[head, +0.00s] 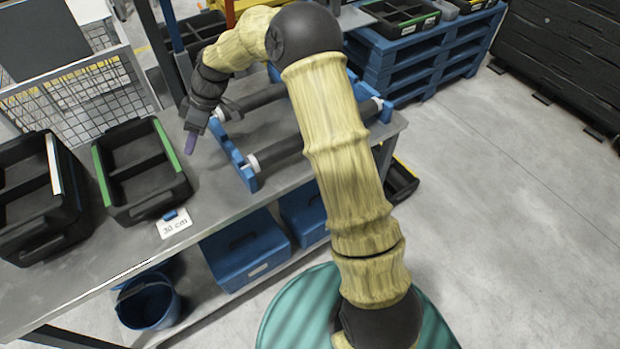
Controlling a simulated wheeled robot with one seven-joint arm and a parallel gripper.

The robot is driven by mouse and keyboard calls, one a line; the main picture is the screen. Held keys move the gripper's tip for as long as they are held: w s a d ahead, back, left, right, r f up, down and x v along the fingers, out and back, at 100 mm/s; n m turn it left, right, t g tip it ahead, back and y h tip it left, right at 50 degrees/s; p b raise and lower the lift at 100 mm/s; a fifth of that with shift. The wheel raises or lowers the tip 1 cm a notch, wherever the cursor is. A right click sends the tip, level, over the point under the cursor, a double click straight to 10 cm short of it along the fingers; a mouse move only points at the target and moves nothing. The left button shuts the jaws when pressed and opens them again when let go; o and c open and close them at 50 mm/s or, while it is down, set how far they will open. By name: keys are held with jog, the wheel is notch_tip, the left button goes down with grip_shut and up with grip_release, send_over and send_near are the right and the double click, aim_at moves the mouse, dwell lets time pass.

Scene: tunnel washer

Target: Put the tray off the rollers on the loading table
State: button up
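The rollers (277,154) are dark bars with pale ends, held between blue brackets (234,158) on the grey loading table (218,200). I see no tray on them, though my arm covers part of them. A black two-compartment tray (153,204) with green edge strips lies on the table left of the rollers. Another black tray (50,235) with a white edge strip stands at the far left.
A "30 cm" card (174,223) lies at the table's front edge. Blue boxes (245,250) and a blue bucket (148,302) are below. A wire basket (85,105) stands behind the trays. Blue pallets (425,55) with black trays stand behind. The floor at right is clear.

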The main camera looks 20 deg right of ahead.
jog(key=s+d+r+m+t+h, duration=0.1)
jog(key=s+d+m+h, duration=0.2)
jog(key=s+d+m, duration=0.4)
jog(key=s+d+r+m+t+h, duration=0.1)
jog(key=s+d+m, duration=0.6)
jog(key=s+d, duration=0.8)
jog(key=shift+s+d+r+m+t+h, duration=0.2)
jog(key=shift+s+r+m+t+h, duration=0.15)
jog(key=shift+s+t+h, duration=0.6)
jog(key=shift+s+r, duration=0.1)
jog(key=shift+s, duration=0.05)
notch_tip(320, 180, up, 12)
jog(key=p, duration=1.2)
jog(key=shift+r, duration=0.2)
jog(key=shift+a, duration=0.1)
